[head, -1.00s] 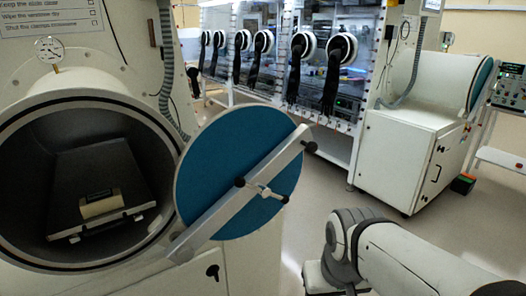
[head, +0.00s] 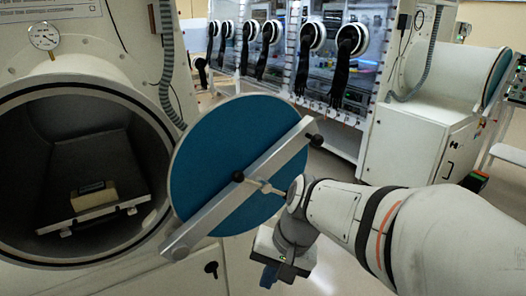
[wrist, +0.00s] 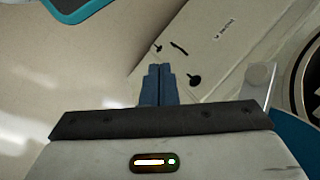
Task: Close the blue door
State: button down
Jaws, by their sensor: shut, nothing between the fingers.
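The blue door (head: 225,150) is a round disc with a grey diagonal bar (head: 240,190) and a small handle across its face. It stands open, to the right of the round chamber opening (head: 150,120). My gripper (head: 269,275) is below the door's lower right edge, with its blue fingers pointing down. My forearm passes in front of the bar's right side. In the wrist view my gripper's fingers (wrist: 158,75) are together and empty. Part of the blue door (wrist: 292,132) shows at lower right there, with the bar's end and knob beside it.
A tray (head: 95,212) with a small tan block (head: 93,195) lies inside the chamber. A pressure gauge (head: 43,37) sits on top. Gloveboxes with black gloves (head: 345,65) line the back. Another white chamber cabinet (head: 410,140) stands at right. Some floor between is clear.

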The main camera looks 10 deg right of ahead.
jog(key=w+f+m+t+y+b, duration=0.1)
jog(key=w+m+y+b, duration=0.1)
jog(key=w+m+y, duration=0.3)
jog(key=m+t+b, duration=0.5)
jog(key=m+t, duration=1)
jog(key=t, duration=0.1)
send_near(303, 156)
jog(key=s, duration=0.4)
jog(key=shift+y, duration=0.3)
jog(key=x, duration=0.4)
jog(key=p+x, duration=0.1)
jog(key=x, duration=0.3)
jog(key=shift+w+a, duration=0.1)
jog(key=shift+a, duration=0.35)
jog(key=a+r, duration=0.2)
jog(key=r, duration=0.1)
jog(key=shift+w+r+p, duration=0.1)
jog(key=shift+r+p, duration=0.2)
